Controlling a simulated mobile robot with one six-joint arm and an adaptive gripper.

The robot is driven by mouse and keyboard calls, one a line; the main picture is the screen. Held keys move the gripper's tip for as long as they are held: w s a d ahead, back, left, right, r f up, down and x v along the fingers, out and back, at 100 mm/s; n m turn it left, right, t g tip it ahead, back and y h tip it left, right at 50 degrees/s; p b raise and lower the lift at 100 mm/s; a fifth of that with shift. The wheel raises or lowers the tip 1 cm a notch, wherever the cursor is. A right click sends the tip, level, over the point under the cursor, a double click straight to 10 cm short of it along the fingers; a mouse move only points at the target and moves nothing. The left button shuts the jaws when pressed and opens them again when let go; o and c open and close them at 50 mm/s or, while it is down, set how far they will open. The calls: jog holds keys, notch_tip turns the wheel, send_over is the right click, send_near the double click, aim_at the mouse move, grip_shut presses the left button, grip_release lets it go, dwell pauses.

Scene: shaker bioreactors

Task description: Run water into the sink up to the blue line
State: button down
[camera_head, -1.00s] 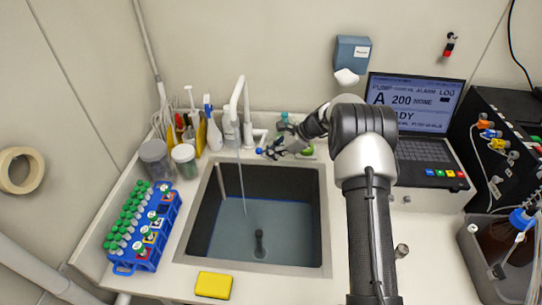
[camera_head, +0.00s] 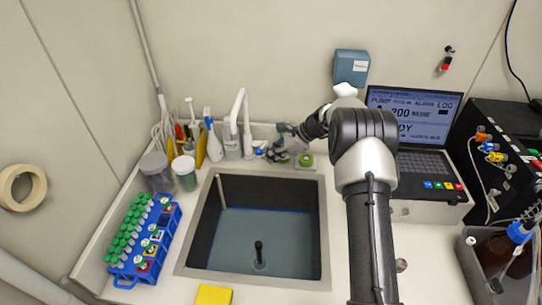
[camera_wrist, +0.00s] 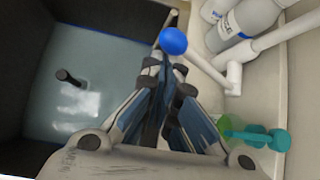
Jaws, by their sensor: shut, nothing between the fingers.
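The sink (camera_head: 187,250) is dark-walled and holds bluish water (camera_head: 240,237). The blue line (camera_head: 268,209) shows along the back wall close to the water's edge, and also in the wrist view (camera_wrist: 100,34). A dark upright pipe (camera_head: 259,250) stands in the water. The white tap (camera_head: 240,103) arches behind the sink, and no stream shows below its spout. Its lever ends in a blue ball (camera_wrist: 173,41), just beyond my fingertips; I cannot tell whether they touch. My gripper (camera_head: 268,154) is shut and empty, and its fingers fill the middle of the wrist view (camera_wrist: 165,68).
A green knob (camera_head: 305,159) and a teal handle (camera_wrist: 262,137) are close to my gripper. Bottles and jars (camera_head: 185,172) stand left of the tap. A blue tube rack (camera_head: 143,240) is left of the sink, a yellow sponge (camera_head: 213,295) in front, a laptop (camera_head: 420,130) at right.

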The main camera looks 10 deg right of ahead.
notch_tip(320, 180, down, 4)
jog(key=s+d+b, duration=0.1)
jog(key=s+b, duration=0.1)
jog(key=d+r+p, duration=0.2)
jog(key=d+r, duration=0.6)
jog(key=s+a+r+n+h+b, duration=0.1)
jog(key=s+a+r+n+h, duration=0.1)
jog(key=s+a+r+n, duration=0.35)
jog(key=s+a+r+n+h+b, duration=0.1)
jog(key=s+a+r+n+b, duration=0.1)
jog(key=s+r, duration=0.5)
jog(key=s+a+r+n+h+b, duration=0.1)
jog(key=s+a+r+n, duration=0.15)
jog(key=s, duration=0.45)
jog(key=s+a+r+n+h+b, duration=0.1)
jog(key=s+r+n, duration=0.15)
jog(key=s, duration=0.35)
jog(key=s+f+n+h, duration=0.1)
jog(key=s+f+n, duration=0.1)
jog(key=s, duration=0.4)
jog(key=s+f+n+h+b, duration=0.1)
jog(key=s+f+n, duration=0.1)
jog(key=s, duration=0.3)
jog(key=s+f+n+t, duration=0.1)
jog(key=s+f+n, duration=0.1)
jog(key=s+n, duration=0.2)
jog(key=s, duration=0.2)
jog(key=shift+s+d+n+h+b, duration=0.35)
jog(key=shift+h, duration=0.05)
